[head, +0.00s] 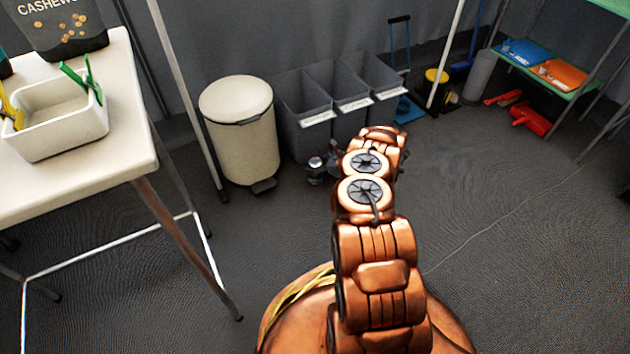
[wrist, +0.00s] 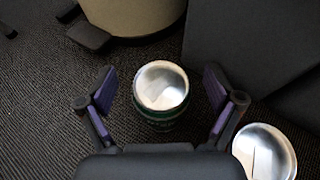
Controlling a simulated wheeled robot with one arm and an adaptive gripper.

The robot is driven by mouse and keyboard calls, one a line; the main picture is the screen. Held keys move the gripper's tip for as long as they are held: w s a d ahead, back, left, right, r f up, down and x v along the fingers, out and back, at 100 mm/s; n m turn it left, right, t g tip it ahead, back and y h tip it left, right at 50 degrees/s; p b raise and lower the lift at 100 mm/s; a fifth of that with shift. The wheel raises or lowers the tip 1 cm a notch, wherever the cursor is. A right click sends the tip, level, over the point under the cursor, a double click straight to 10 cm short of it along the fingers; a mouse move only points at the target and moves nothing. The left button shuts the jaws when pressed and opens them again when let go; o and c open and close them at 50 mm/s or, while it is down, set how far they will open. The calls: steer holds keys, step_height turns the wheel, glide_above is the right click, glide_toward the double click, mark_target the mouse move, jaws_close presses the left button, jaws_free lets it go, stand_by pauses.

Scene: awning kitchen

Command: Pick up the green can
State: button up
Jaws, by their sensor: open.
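The green can (wrist: 160,90) stands upright on the dark floor in the wrist view, its silver top facing me and a dark green side showing below the rim. My gripper (wrist: 160,84) is open, with one purple-padded finger to the left of the can and one to the right. Gaps show between the can and both fingers. In the head view, my arm hides most of this spot, and a small can (head: 316,166) shows just left of my gripper; I cannot tell which can it is.
A second silver-topped can (wrist: 264,152) stands close to the right finger. The cream pedal bin (head: 240,140) and grey bins (head: 306,115) stand just behind. A white table (head: 125,130) is at left. Red objects (head: 530,119) lie at far right; the right floor is mostly clear.

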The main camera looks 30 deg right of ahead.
steer(key=c, duration=1)
steer(key=shift+o, duration=0.2)
